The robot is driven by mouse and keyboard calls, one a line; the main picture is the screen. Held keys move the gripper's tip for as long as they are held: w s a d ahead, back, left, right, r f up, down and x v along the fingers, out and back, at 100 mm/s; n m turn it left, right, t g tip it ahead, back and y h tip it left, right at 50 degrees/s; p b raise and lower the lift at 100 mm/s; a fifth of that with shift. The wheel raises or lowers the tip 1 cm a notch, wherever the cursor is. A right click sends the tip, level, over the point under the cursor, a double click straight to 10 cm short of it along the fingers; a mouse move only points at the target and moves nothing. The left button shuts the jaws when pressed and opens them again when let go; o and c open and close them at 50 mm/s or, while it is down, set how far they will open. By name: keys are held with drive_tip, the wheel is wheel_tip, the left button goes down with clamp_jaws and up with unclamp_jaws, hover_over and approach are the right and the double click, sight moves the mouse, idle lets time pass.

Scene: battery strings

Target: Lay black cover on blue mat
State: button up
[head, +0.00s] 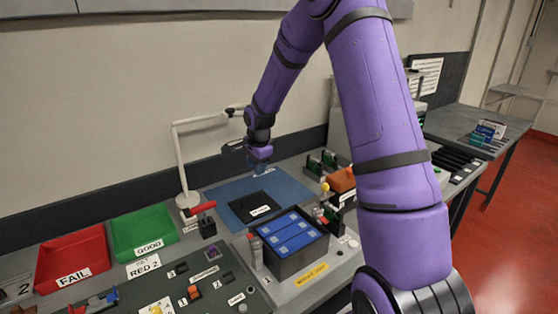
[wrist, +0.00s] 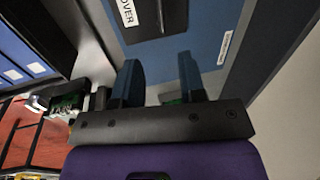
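The black cover (head: 248,205), a flat dark panel with a white label, lies on the blue mat (head: 288,184), towards its front. In the wrist view part of the cover (wrist: 160,22) shows at the top edge, with a label reading "OVER", on the blue mat (wrist: 205,45). My gripper (head: 260,167) is above the back part of the mat, behind the cover and apart from it. In the wrist view my gripper (wrist: 159,75) has its two blue fingers spread with nothing between them.
A black case with blue blocks (head: 292,236) stands in front of the mat. A red FAIL bin (head: 72,262) and a green GOOD bin (head: 143,232) are at left. A white lamp stand (head: 180,160) rises behind the mat's left side. Orange and green parts (head: 340,180) stand at right.

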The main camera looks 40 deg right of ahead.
drive_tip(key=s+a+r+n+t, duration=0.1)
drive_tip(key=s+a+r+n, duration=0.25)
drive_tip(key=s+r, duration=0.55)
drive_tip(key=s+a+r+n, duration=0.3)
drive_tip(key=s+r+n, duration=0.3)
drive_tip(key=r, duration=0.5)
drive_tip(key=s+a+r+n, duration=0.1)
drive_tip(key=s+n, duration=0.1)
drive_tip(key=s, duration=0.5)
drive_tip(key=s+a+r+n+t, duration=0.1)
drive_tip(key=s+r+n, duration=0.1)
drive_tip(key=s, duration=0.6)
drive_tip(key=s+a+r+n+t, duration=0.1)
drive_tip(key=s+a+r+n, duration=0.1)
drive_tip(key=s+n, duration=0.2)
drive_tip(key=s, duration=0.3)
drive_tip(key=shift+s+r, duration=0.15)
drive_tip(key=shift+s, duration=0.25)
